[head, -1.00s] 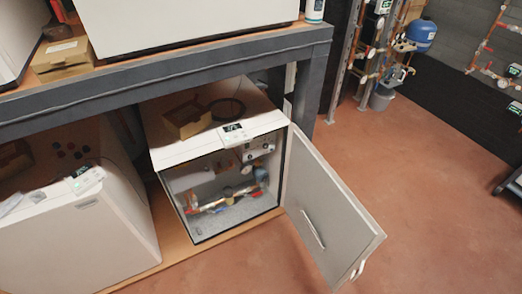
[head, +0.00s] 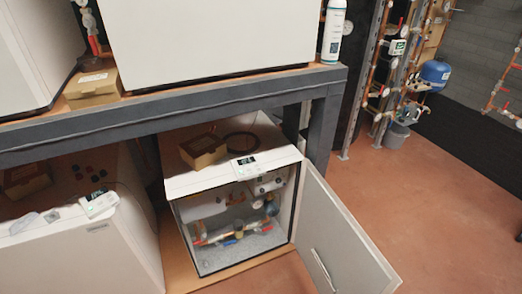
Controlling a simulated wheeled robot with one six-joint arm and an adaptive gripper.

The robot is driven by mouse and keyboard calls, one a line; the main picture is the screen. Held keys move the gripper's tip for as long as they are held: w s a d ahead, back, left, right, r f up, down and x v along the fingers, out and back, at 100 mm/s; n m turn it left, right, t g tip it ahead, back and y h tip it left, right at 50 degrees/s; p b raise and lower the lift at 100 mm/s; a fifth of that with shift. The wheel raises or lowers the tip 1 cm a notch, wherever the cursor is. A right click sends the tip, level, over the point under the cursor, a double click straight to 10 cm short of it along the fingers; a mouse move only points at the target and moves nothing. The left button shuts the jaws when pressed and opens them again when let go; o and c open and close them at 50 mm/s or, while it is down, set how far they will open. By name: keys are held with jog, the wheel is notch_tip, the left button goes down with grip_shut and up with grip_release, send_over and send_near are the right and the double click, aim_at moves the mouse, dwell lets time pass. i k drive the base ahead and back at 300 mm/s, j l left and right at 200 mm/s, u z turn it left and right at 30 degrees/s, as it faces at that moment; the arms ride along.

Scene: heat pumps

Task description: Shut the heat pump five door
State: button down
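A white heat pump (head: 190,184) stands on the low wooden shelf under the grey bench, with its front open. Its door (head: 340,240) is hinged on the right side of the opening and swung wide out toward the front right. The door has a long handle (head: 322,270) on the face turned toward me. Inside the cabinet, pipes and valves with red and blue handles (head: 230,235) show. No number is readable on the unit. My gripper is in neither frame.
A closed white unit (head: 85,250) stands to the left. Pipe racks and a blue tank (head: 435,73) stand behind right. The red floor (head: 430,180) right of the door is clear.

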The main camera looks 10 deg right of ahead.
aim_at(353, 263)
jog(key=l+u, duration=0.65)
jog(key=u, duration=0.3)
jog(key=k+l+u, duration=0.1)
jog(key=l, duration=0.3)
jog(key=k+l+u, duration=0.1)
jog(key=l, duration=0.25)
jog(key=k+l, duration=0.15)
jog(key=l, duration=0.2)
jog(key=k+l+u, duration=0.15)
jog(key=l, duration=0.25)
jog(key=k+l+u, duration=0.1)
jog(key=l, duration=0.25)
jog(key=k+l+u, duration=0.1)
jog(key=k+l, duration=0.2)
jog(key=l, duration=0.2)
jog(key=k+l, duration=0.2)
jog(key=l, duration=0.2)
jog(key=k+l, duration=0.15)
jog(key=l, duration=0.25)
jog(key=k+l, duration=0.2)
jog(key=l, duration=0.2)
jog(key=l+z, duration=0.1)
jog(key=z, duration=0.25)
